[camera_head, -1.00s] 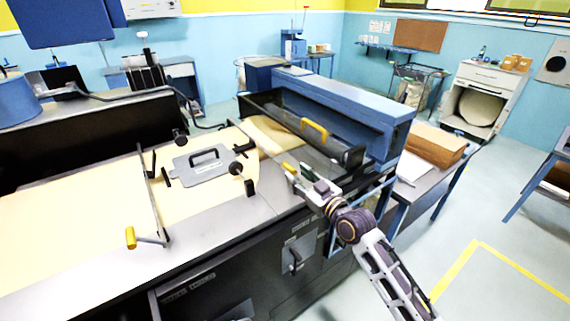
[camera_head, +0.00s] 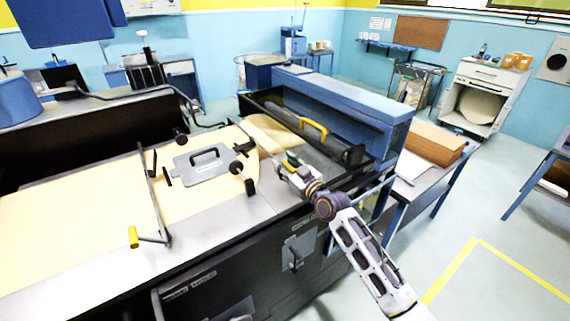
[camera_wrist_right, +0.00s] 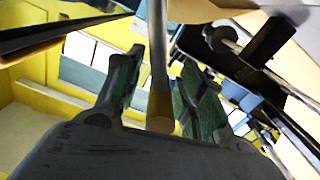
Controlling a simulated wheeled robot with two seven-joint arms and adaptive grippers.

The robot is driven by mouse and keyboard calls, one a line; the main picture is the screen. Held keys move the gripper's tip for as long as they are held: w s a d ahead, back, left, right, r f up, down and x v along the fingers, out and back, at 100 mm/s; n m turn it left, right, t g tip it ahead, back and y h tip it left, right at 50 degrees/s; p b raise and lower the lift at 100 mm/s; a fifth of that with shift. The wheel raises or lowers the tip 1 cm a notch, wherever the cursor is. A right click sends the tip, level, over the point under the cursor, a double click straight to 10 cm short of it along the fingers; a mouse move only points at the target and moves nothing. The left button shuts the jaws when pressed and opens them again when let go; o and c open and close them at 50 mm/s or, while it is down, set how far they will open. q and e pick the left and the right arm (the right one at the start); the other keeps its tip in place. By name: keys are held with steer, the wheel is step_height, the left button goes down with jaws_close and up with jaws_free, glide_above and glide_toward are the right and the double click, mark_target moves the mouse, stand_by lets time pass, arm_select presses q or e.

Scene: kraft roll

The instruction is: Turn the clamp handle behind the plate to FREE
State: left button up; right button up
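The grey plate (camera_head: 203,165) with a black grip lies on the cream paper on the machine's bed. A small dark clamp handle (camera_head: 243,147) sits just behind its right end; I cannot read any FREE marking. My right gripper (camera_head: 280,164) is to the right of the plate and handle, apart from the handle. It also shows in the right wrist view (camera_wrist_right: 165,90), where its two green-padded fingers are spread. A rod with a brownish end (camera_wrist_right: 159,105) shows between the fingers; I cannot tell if it is touched. My left gripper is not in view.
A dark knob (camera_head: 236,167) stands at the plate's right end. A crank with a yellow grip (camera_head: 133,237) is at the front left. A dark roller trough with a yellow handle (camera_head: 314,127) and a long blue housing (camera_head: 345,95) lie behind my right gripper.

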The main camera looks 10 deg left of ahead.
stand_by(0.3)
steer(key=shift+w+a, duration=0.1)
jaws_close()
stand_by(0.4)
steer(key=shift+w+d+r+m+b, duration=0.15)
steer(key=shift+w+d+m+b, duration=0.45)
steer(key=shift+m, duration=0.55)
steer(key=shift+w+d+r+m+b, duration=0.1)
steer(key=shift+w+d+m+b, duration=0.25)
steer(key=shift+w+d+m, duration=0.6)
steer(key=shift+w+d+r+m+b, duration=0.15)
steer(key=shift+w+d+m+b, duration=0.3)
steer(key=shift+m, duration=0.95)
steer(key=shift+s+a, duration=0.1)
